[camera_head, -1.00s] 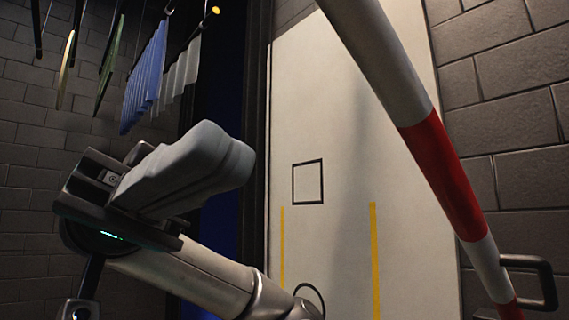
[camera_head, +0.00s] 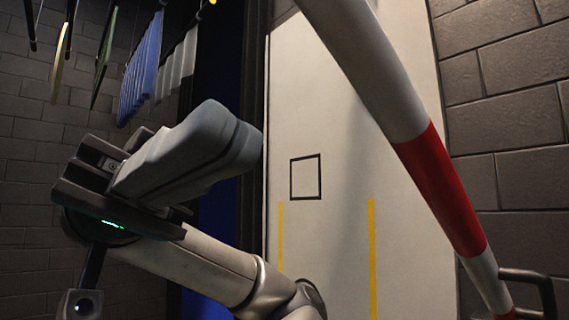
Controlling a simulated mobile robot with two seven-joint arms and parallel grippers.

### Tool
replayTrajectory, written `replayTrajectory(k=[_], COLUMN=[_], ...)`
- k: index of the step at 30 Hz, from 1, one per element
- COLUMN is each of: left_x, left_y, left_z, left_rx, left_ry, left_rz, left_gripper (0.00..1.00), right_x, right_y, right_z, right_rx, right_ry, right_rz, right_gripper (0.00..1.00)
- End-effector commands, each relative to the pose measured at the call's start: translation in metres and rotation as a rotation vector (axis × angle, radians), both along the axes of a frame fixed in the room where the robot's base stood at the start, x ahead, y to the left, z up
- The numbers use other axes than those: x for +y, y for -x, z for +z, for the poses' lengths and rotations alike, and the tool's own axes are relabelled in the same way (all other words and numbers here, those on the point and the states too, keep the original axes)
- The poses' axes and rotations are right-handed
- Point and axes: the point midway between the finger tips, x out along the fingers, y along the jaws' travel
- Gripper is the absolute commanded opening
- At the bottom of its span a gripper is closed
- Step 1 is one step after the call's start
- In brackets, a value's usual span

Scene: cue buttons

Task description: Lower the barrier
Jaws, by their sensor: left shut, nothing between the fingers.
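The barrier (camera_head: 438,182) is a red and white striped pole. It slants from the top middle down to the lower right of the head view, raised at a steep tilt. A dark bracket-like handle (camera_head: 540,285) shows by its lower end at the right edge. My left gripper (camera_head: 247,140) is shut and empty, with its grey fingers pointing up and right. It is to the left of the barrier and, in the picture, clearly apart from it. My right gripper is not in view.
Behind the barrier is a pale panel (camera_head: 330,130) with a black square outline (camera_head: 305,177) and yellow vertical lines. A dark brick wall (camera_head: 500,120) stands at the right. Blue cloth (camera_head: 141,70) and other items hang at the upper left.

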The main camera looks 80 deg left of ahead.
Motion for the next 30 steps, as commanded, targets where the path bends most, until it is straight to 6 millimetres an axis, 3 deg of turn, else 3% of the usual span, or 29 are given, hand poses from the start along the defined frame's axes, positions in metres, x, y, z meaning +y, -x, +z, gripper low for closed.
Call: replayTrajectory(k=[3, 9, 15, 21, 30], left_x=[-0.001, 0.038, 0.065, 0.078, 0.079], left_y=[-0.001, 0.029, 0.048, 0.057, 0.056], left_z=[0.008, 0.002, -0.002, -0.005, -0.004], left_rx=[0.000, -0.002, -0.002, -0.001, 0.011], left_ry=[0.000, 0.004, 0.002, 0.001, 0.000], left_rz=[-0.001, -0.003, -0.002, -0.001, -0.022], left_gripper=[0.00, 0.00, 0.00, 0.00, 0.00], right_x=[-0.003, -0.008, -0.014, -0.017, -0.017], right_y=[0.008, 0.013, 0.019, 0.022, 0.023], right_z=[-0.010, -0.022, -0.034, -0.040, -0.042], right_rx=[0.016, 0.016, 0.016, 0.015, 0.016], right_ry=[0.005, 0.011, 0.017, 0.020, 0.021], right_rz=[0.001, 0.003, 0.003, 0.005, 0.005], right_gripper=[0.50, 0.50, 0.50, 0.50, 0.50])
